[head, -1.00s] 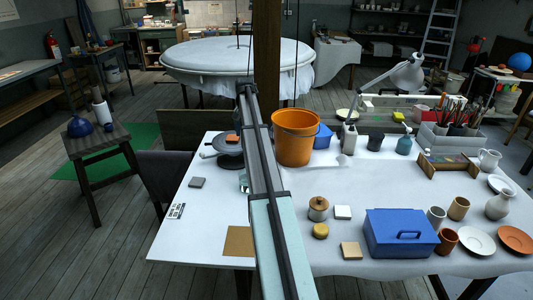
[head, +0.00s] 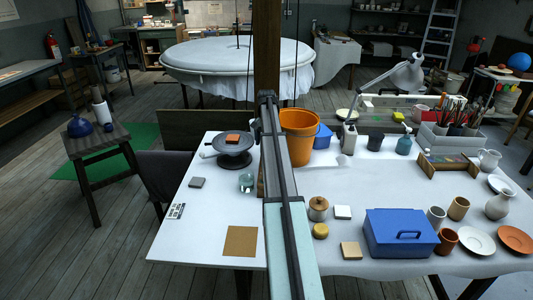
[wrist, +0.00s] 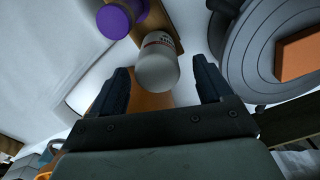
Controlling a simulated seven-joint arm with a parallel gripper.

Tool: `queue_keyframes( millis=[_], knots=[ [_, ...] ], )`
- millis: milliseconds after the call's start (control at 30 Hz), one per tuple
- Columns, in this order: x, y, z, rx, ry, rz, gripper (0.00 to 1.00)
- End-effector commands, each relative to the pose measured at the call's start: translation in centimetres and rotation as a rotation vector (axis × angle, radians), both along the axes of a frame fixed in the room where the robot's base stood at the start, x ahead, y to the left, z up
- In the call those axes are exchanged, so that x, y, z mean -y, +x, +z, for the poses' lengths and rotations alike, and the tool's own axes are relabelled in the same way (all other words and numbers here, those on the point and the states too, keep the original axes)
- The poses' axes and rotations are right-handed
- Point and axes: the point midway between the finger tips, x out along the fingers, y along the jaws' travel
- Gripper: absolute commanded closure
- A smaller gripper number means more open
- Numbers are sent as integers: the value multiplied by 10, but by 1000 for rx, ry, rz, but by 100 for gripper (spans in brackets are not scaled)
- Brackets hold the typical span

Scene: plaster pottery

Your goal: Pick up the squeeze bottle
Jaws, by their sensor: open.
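A whitish bottle (wrist: 157,68) with red and dark print, likely the squeeze bottle, shows in the wrist view between and just beyond my fingertips. I cannot tell if it stands or lies. My gripper (wrist: 160,76) is open, one finger to each side of the bottle in the picture, and nothing is gripped. An orange-brown patch shows between the fingers below the bottle. In the head view my arm hides the gripper and this bottle.
A purple-topped container (wrist: 116,20) is close to the bottle. A dark turntable (head: 234,152) bears an orange block (head: 233,138). The table's front left is mostly clear.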

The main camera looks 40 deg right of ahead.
Motion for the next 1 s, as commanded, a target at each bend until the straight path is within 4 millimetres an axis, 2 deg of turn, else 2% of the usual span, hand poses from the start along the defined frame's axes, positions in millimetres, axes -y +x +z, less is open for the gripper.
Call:
queue_keyframes(
  millis=[267,600,833,1000],
  knots=[
    [-2,-2,-16,-1,0,0,21],
    [-4,-4,-55,1,0,0,21],
    [-4,-4,-57,3,-1,-1,21],
    [-4,-4,-57,3,-1,0,36]
  ],
)
